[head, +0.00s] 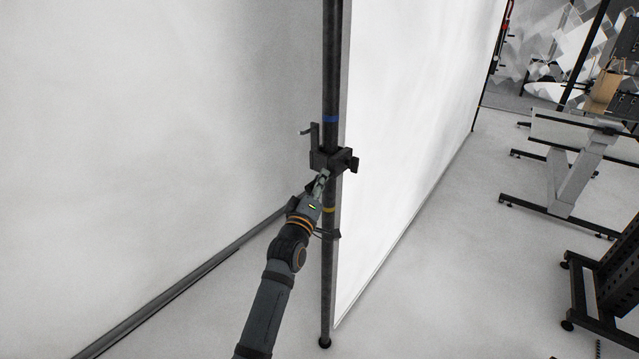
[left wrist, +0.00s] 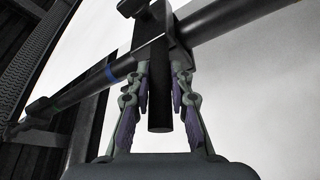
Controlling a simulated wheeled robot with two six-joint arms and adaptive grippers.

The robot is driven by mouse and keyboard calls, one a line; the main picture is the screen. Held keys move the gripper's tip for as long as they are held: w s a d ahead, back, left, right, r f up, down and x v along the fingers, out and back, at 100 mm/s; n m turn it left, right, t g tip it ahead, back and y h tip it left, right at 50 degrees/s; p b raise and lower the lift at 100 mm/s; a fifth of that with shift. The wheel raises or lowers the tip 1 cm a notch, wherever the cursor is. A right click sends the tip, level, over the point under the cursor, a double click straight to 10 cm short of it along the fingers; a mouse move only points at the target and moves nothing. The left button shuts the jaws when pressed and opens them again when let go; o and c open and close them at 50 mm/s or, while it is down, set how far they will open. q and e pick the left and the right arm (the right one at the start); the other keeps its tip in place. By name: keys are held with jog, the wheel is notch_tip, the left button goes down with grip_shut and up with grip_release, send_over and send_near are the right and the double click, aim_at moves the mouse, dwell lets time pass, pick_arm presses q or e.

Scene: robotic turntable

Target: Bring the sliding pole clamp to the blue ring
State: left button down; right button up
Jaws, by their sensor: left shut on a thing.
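The sliding pole clamp (head: 324,160) is a dark block around the black upright pole (head: 331,60), with a knob on its right and a bent lever at its upper left. The blue ring (head: 330,118) is a band on the pole a short way above the clamp. My left gripper (head: 322,179) comes from below, at the clamp's lower front. In the left wrist view my left gripper (left wrist: 161,80) is shut on the clamp's dark round handle (left wrist: 160,112), one finger on each side. The blue ring also shows in the left wrist view (left wrist: 111,74), apart from the clamp. My right gripper is not seen.
A yellow ring (head: 329,210) is on the pole below the clamp. A large white panel (head: 415,110) stands right behind the pole, and a white wall (head: 150,130) spreads left. Grey stands (head: 565,160) are at the right; the floor (head: 440,270) between is clear.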

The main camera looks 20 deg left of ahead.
pick_arm(q)
notch_tip(320, 180, up, 9)
jog(key=p, duration=0.5)
jog(key=shift+p, duration=0.3)
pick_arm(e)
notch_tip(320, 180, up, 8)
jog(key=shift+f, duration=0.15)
pick_arm(q)
jog(key=shift+f, duration=0.1)
jog(key=c, duration=1.3)
grip_release()
jog(key=shift+o, duration=0.5)
jog(key=shift+f, duration=0.15)
jog(key=shift+s+f, duration=0.1)
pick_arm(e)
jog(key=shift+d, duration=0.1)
pick_arm(q)
jog(key=v, duration=1.1)
jog(key=shift+s, duration=0.4)
